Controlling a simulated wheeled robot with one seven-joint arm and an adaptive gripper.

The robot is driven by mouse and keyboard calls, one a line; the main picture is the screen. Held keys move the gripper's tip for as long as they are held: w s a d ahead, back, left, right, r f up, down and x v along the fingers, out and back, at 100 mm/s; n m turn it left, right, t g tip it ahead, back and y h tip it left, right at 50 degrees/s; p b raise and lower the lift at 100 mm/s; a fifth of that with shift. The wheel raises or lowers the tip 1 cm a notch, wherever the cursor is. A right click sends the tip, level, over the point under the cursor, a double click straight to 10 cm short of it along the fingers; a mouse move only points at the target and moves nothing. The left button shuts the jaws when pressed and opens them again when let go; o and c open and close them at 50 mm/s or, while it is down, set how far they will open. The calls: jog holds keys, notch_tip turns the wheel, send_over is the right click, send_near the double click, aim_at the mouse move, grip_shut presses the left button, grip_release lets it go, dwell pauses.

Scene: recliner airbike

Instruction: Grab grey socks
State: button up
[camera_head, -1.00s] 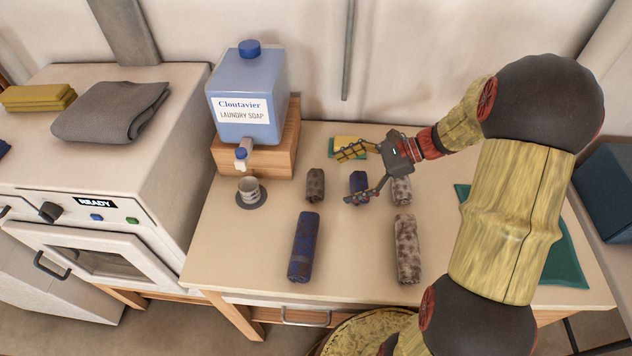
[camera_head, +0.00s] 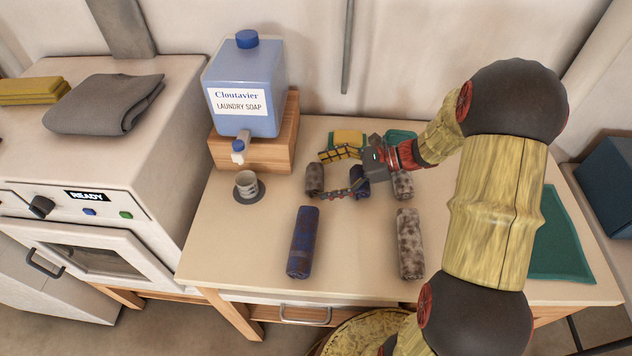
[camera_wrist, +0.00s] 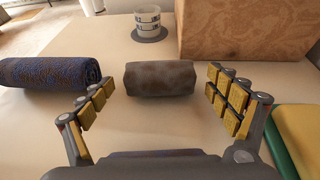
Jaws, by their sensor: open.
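A small dark grey sock roll (camera_head: 315,180) lies on the table in the head view. In the wrist view this grey roll (camera_wrist: 160,78) lies crosswise just ahead, between the two fingers and apart from both. My gripper (camera_head: 328,175) is open and low over the table, pointing left, with one finger on the far side of the roll and one on the near side. A small blue roll (camera_head: 359,182) is partly hidden under my gripper. Two mottled light grey rolls, a small one (camera_head: 403,186) and a long one (camera_head: 410,245), lie to the right.
A long blue roll (camera_head: 303,242) lies nearer the front; it shows at left in the wrist view (camera_wrist: 50,73). A cup (camera_head: 246,184) and wooden block (camera_head: 268,150) with a soap jug (camera_head: 243,95) stand left. A yellow cloth (camera_head: 347,138) lies behind the upper finger.

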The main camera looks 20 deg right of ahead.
jog(key=c, duration=0.3)
jog(key=c, duration=0.8)
